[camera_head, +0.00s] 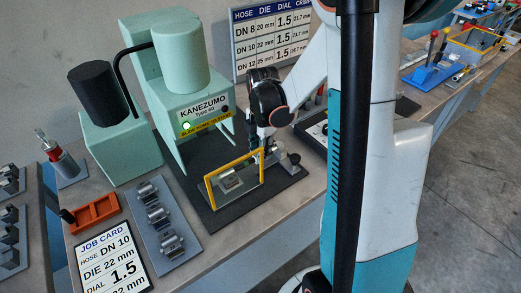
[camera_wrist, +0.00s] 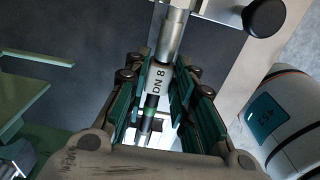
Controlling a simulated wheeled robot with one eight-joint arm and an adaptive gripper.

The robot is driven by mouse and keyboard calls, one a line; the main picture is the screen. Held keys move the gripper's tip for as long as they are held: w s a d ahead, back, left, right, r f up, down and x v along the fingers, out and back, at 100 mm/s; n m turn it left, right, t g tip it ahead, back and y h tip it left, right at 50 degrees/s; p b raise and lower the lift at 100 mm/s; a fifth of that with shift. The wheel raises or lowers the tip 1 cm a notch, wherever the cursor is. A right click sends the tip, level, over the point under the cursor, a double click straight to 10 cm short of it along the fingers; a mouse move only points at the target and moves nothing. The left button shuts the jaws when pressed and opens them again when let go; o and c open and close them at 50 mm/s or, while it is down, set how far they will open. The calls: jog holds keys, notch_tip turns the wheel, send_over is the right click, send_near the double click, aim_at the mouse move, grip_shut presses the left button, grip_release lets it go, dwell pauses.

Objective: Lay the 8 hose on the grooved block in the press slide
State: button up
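In the wrist view the hose (camera_wrist: 157,82), marked DN 8, runs between my gripper's (camera_wrist: 164,75) fingers. It has a metal end at the top and a black and green band lower down. The fingertips lie close against both sides of its sleeve; the gripper looks shut on it. In the head view my gripper (camera_head: 268,142) is low beside the yellow-framed press slide (camera_head: 207,190), on its right.
The green press (camera_head: 180,62) stands behind the slide. A grey rack of dies (camera_head: 160,222), an orange tray (camera_head: 92,213) and a job card (camera_head: 108,262) lie to the left.

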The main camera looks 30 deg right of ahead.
jog(key=o, duration=0.4)
jog(key=shift+c, duration=0.2)
notch_tip(320, 180, up, 12)
jog(key=shift+d, duration=0.15)
dwell(0.4)
